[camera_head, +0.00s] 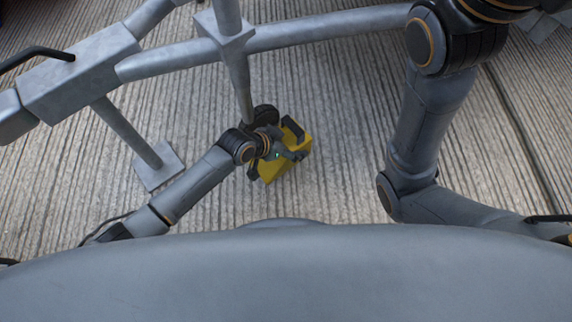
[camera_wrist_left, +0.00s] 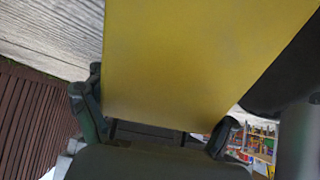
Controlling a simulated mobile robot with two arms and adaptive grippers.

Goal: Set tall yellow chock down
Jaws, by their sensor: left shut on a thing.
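The yellow chock (camera_head: 286,168) shows in the head view near the middle, below the grey metal frame. My left gripper (camera_head: 279,153) is shut on it and covers part of its top. In the left wrist view the chock (camera_wrist_left: 200,62) fills much of the picture, with the fingers of my left gripper (camera_wrist_left: 155,125) at its two sides. I cannot tell whether its underside touches the floor. My right arm comes in at the right of the head view, but its gripper is out of the picture.
A grey tubular metal frame (camera_head: 330,28) crosses the top, with a post and foot plate (camera_head: 158,165) left of the chock. A small black wheel (camera_head: 265,115) is just behind my gripper. The ribbed floor (camera_head: 345,130) is clear right of the chock.

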